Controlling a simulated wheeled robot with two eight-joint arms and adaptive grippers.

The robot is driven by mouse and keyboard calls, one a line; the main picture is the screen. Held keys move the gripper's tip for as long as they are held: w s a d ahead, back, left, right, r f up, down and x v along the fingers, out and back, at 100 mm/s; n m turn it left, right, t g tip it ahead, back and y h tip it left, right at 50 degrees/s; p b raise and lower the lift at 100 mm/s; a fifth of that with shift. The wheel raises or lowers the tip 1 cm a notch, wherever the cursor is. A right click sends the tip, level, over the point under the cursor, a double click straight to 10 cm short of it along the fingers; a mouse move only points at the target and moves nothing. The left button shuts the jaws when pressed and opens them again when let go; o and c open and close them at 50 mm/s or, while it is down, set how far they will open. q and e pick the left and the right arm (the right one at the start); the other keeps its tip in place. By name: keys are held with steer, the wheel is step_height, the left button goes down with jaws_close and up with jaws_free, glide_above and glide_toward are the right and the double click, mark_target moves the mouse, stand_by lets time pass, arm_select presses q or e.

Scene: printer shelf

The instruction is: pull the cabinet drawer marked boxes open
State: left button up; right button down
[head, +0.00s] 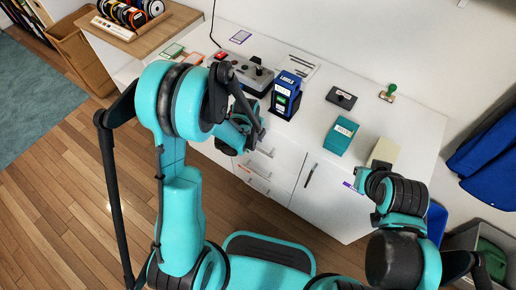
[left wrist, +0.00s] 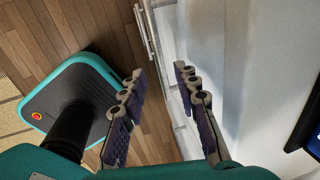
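The white cabinet (head: 325,196) has a stack of drawers (head: 273,157) with thin bar handles at its front left. The drawers look shut; small labels show on the fronts, but I cannot read which is marked boxes. My left gripper (head: 257,130) is in front of the upper drawers, partly hidden by my own arm. In the left wrist view my left gripper (left wrist: 160,108) is open and empty, its fingers apart. Drawer handles (left wrist: 145,32) show beyond the fingers there, apart from them. My right arm ends over the cabinet's right front; its fingers are not visible.
On the cabinet top stand a blue label printer (head: 288,93), a teal box (head: 341,137), a cream block (head: 384,151) and a stamp (head: 388,92). A wooden spool rack (head: 135,32) is at the back left. The wooden floor (head: 70,180) at left is clear.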

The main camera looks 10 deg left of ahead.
mark_target(258, 149)
arm_select(q)
steer(key=f, duration=0.1)
steer(key=f+b, duration=0.1)
steer(key=f, duration=0.2)
steer(key=shift+w+d+f+b, duration=0.2)
steer(key=shift+w+b, duration=0.1)
steer(key=shift+w, duration=0.1)
steer(key=shift+r, duration=0.1)
jaws_close()
steer(key=shift+a, duration=0.1)
